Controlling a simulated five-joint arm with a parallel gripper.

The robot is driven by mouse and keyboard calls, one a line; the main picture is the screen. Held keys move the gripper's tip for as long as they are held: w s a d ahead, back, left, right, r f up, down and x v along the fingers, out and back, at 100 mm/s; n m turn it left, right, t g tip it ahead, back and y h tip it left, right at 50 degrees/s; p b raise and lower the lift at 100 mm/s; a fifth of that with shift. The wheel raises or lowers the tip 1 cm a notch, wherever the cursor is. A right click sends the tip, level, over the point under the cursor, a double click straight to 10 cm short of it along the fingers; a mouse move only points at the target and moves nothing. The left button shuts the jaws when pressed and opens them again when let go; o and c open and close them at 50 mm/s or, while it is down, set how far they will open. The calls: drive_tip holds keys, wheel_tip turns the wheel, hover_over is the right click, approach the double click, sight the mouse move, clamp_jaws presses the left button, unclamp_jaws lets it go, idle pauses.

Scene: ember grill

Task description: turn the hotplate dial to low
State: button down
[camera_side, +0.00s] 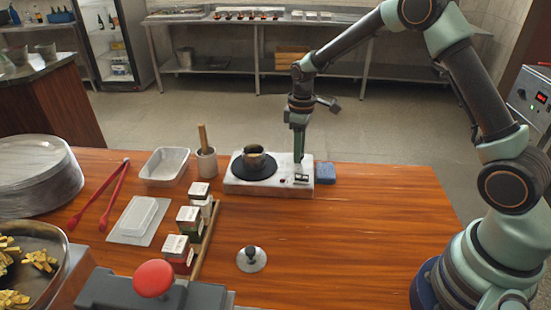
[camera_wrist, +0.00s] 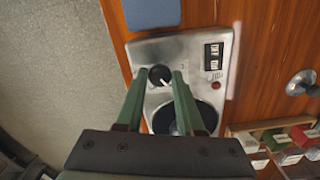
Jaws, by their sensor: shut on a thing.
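The white hotplate (camera_side: 238,186) stands near the far edge of the wooden table, and it also shows in the wrist view (camera_wrist: 195,48). Its black dial (camera_wrist: 160,75) has a white pointer mark that slants to the lower right in the wrist view. My gripper (camera_wrist: 160,72) is shut on the dial, one green finger on each side. In the side view my gripper (camera_side: 298,160) reaches down to the right end of the hotplate and hides the dial. A small dark pot (camera_side: 254,157) sits on the round black plate (camera_side: 254,174). I cannot read any dial labels.
A blue sponge (camera_side: 325,173) lies just right of the hotplate. A cup with a wooden handle (camera_side: 206,162) and a clear tray (camera_side: 165,165) stand to its left. Small boxes (camera_side: 188,219) and a round lid (camera_side: 251,260) are nearer. The table's right side is clear.

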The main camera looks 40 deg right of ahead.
drive_tip(key=shift+r, duration=0.1)
idle(0.4)
drive_tip(key=c, duration=0.5)
unclamp_jaws()
drive_tip(key=shift+c, duration=0.2)
drive_tip(key=shift+r, duration=0.1)
wheel_tip(320, 180, up, 12)
